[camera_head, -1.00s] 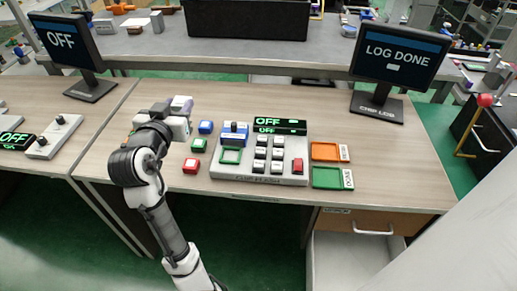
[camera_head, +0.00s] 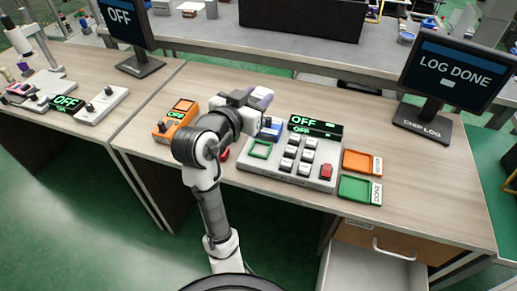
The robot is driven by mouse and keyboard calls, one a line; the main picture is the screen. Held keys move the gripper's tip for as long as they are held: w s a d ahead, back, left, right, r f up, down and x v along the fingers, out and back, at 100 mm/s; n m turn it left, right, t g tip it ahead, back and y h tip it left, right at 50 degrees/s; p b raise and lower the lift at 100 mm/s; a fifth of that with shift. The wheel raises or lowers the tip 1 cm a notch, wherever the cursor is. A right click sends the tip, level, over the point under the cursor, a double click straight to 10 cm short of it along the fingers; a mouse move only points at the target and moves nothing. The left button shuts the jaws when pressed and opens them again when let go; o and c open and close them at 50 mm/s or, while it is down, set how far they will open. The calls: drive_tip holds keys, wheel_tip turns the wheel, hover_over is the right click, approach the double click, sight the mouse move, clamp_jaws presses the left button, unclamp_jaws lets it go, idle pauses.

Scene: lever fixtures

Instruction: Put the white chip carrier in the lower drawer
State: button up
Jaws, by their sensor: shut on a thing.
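My gripper (camera_head: 250,100) is raised over the bench, left of the grey keyed fixture's far end. It is shut on a small whitish, faintly purple piece (camera_head: 263,95), which looks like the white chip carrier; its fingers hide part of it. Under the bench at the lower right, the lower drawer (camera_head: 372,271) stands pulled out, its pale inside showing and cut off by the picture's bottom edge. Above it is a wooden upper drawer front (camera_head: 368,235) with a metal handle. My gripper is well away from the drawer, up and to its left.
The grey fixture (camera_head: 243,164) has white keys, a red key and a green OFF display. An orange tray (camera_head: 357,161) and a green tray (camera_head: 355,188) lie right of it. A red block (camera_head: 225,154) shows beside my arm. An orange device (camera_head: 176,120) stands left. The LOG DONE monitor (camera_head: 455,78) stands right.

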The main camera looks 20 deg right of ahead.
sight(257, 154)
wheel_tip(257, 154, down, 18)
drive_tip(key=shift+r, duration=0.2)
drive_tip(key=o, duration=1)
drive_tip(key=shift+f, duration=0.1)
drive_tip(key=shift+o, duration=0.6)
